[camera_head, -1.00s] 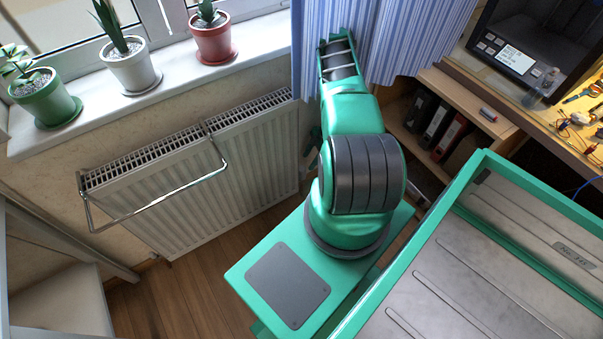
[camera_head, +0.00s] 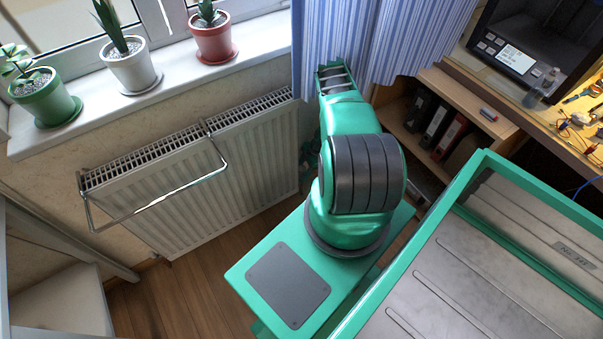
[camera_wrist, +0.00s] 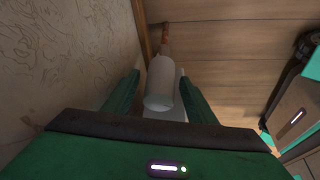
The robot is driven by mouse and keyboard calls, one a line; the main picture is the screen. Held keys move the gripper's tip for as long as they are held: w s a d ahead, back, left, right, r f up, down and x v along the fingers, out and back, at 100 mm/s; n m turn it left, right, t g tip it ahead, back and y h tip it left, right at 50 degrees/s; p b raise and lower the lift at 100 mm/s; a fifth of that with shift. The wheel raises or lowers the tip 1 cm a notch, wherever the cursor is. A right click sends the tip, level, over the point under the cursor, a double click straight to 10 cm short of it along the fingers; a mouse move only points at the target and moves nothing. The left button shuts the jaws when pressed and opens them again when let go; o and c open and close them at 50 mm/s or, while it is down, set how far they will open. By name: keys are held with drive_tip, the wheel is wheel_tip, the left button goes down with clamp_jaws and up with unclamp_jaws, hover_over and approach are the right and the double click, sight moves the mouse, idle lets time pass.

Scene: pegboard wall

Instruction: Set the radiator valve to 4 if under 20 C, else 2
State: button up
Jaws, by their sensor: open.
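The white radiator (camera_head: 215,175) hangs on the wall under the window in the head view. The radiator valve (camera_wrist: 160,84) is a white cylinder in the wrist view, with a copper-coloured pipe beyond it. My gripper (camera_wrist: 158,82) is open, with one green finger on each side of the valve. I cannot tell whether either finger touches it. No numbers on the valve can be read. In the head view my arm hides the valve and most of my gripper. No thermometer reading can be made out.
A chrome rail (camera_head: 160,198) sticks out in front of the radiator. Potted plants stand on the windowsill (camera_head: 170,85). A striped curtain (camera_head: 390,40) hangs behind my arm. A wooden shelf with binders (camera_head: 437,122) and a workbench are at right.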

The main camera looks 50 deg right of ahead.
drive_tip(key=c, duration=1)
drive_tip(key=shift+c, duration=0.2)
drive_tip(key=shift+m, duration=0.3)
drive_tip(key=m+t+h, duration=0.1)
drive_tip(key=m, duration=0.3)
drive_tip(key=shift+m+t+h, duration=0.5)
drive_tip(key=shift+m, duration=1.1)
